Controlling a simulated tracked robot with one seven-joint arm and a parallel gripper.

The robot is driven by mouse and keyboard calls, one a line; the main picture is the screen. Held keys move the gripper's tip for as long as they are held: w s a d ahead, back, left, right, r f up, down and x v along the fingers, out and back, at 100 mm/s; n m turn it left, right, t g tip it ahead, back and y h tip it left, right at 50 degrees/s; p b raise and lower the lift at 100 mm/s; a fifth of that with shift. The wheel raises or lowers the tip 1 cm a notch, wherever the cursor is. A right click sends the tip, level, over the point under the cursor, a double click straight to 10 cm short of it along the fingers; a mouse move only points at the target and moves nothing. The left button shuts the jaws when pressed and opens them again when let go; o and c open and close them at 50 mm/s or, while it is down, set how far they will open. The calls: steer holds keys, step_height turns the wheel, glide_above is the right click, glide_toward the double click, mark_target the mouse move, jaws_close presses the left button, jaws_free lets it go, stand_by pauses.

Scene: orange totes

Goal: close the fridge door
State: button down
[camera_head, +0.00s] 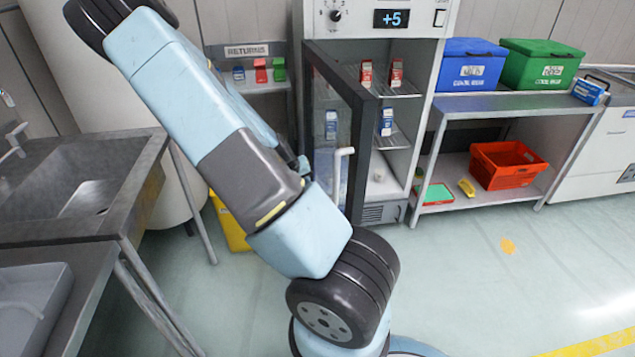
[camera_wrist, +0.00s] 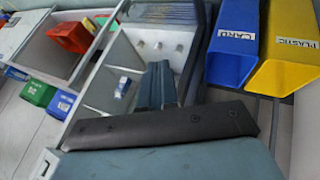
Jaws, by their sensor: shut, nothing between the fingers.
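The white fridge (camera_head: 372,20) stands at the back centre in the head view, with a "+5" display. Its dark-framed glass door (camera_head: 366,125) stands open, swung out at the left side towards me. A pale handle (camera_head: 343,158) sits on the door. Red and blue cartons (camera_head: 387,121) show on the wire shelves inside. My arm crosses in front at the left, and its gripper is out of the head view. In the wrist view my gripper (camera_wrist: 160,72) is shut and empty. I cannot tell whether it touches the door.
Right of the fridge, a shelf unit (camera_head: 480,103) holds blue (camera_head: 470,70) and green (camera_head: 540,70) totes above an orange crate (camera_head: 507,172). A metal sink (camera_head: 80,190) stands left. Blue (camera_wrist: 232,45) and yellow (camera_wrist: 287,50) bins show in the wrist view. Floor at front right is clear.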

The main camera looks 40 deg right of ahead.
glide_toward(331, 190)
step_height(331, 190, down, 3)
steer(key=w+a, duration=0.1)
steer(key=w, duration=0.2)
steer(key=shift+s+d+f, duration=0.15)
steer(key=shift+s+d, duration=0.15)
steer(key=shift+d, duration=0.35)
steer(key=shift+s+d+f, duration=0.15)
steer(key=shift+s+d, duration=0.15)
steer(key=shift+d, duration=0.35)
steer(key=shift+s+d+f, duration=0.15)
steer(key=shift+s+d, duration=0.15)
steer(key=shift+d, duration=0.35)
